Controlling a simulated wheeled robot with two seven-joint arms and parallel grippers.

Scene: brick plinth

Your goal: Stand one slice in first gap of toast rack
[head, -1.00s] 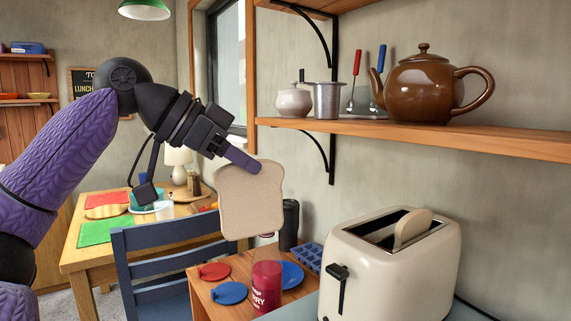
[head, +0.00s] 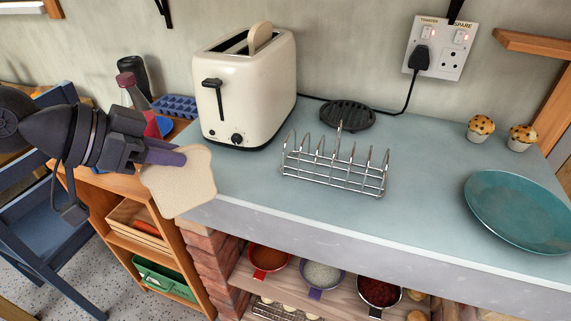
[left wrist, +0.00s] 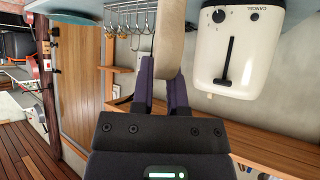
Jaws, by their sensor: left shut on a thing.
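My left gripper (head: 165,157) is shut on a slice of bread (head: 182,184), held by its upper edge. The slice hangs tilted in front of the counter's left end, left of the toast rack. The slice also shows in the left wrist view (left wrist: 171,45) between the purple fingers. The wire toast rack (head: 335,168) stands on the counter, its gaps empty. The cream toaster (head: 250,95) stands behind and left of the rack, with another slice (head: 260,36) sticking up from its slot. The toaster and rack also show in the left wrist view. My right gripper is not in view.
A dark round trivet (head: 347,115) lies behind the rack. A teal plate (head: 518,210) and two muffins (head: 481,127) are on the right. Bottles and a blue tray (head: 177,106) stand left of the toaster. Counter (head: 425,180) is clear between rack and plate.

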